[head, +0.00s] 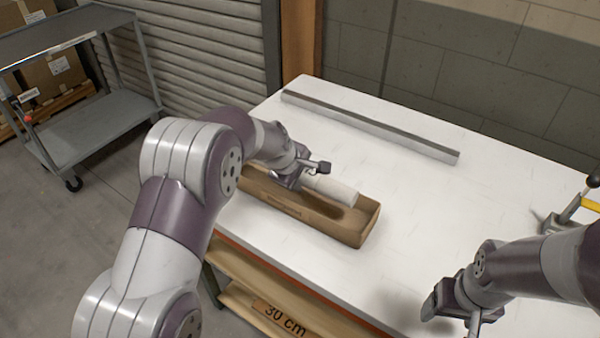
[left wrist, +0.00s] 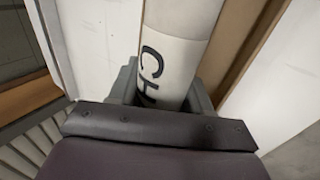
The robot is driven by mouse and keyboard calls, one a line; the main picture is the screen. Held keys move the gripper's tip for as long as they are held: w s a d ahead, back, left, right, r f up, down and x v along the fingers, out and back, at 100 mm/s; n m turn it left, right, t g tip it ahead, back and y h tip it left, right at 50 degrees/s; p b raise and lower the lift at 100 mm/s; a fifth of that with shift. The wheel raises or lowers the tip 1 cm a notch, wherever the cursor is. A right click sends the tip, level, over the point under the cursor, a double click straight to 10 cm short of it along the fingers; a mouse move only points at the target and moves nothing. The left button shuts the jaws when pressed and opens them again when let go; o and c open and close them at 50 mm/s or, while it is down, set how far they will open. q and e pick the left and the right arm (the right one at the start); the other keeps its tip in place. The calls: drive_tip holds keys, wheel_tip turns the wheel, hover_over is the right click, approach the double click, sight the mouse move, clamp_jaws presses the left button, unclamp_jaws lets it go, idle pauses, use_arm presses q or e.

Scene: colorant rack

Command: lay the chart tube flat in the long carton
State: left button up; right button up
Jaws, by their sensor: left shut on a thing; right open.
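The chart tube (head: 332,189) is a pale cylinder. It shows above the long carton and its right end points to the right. My left gripper (head: 300,177) is shut on the tube. In the left wrist view the tube (left wrist: 178,50), with dark letters on it, runs between the jaws (left wrist: 165,95). The long carton (head: 355,228) is an open brown box at the table's front left edge. The arm and gripper hide part of the carton's left end. I cannot tell whether the tube touches the carton. My right gripper (head: 455,312) is open and empty over the table at the lower right.
A long grey bar (head: 370,127) lies at the back of the white table (head: 420,200). A tool with a yellow part (head: 572,212) is at the right edge. A grey cart (head: 85,115) stands on the floor at the left. The table middle is clear.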

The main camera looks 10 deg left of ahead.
use_arm(q)
drive_tip(key=shift+w+f, duration=0.1)
drive_tip(key=shift+f, duration=0.5)
use_arm(e)
drive_tip(key=shift+w+f, duration=0.1)
drive_tip(key=shift+f, duration=0.35)
use_arm(q)
drive_tip(key=o, duration=1.2)
drive_tip(key=shift+c, duration=0.2)
use_arm(e)
drive_tip(key=shift+r+p, duration=0.55)
drive_tip(key=shift+r, duration=0.2)
use_arm(q)
drive_tip(key=v, duration=1.2)
drive_tip(key=shift+s+r, duration=0.25)
drive_tip(key=shift+r, duration=0.1)
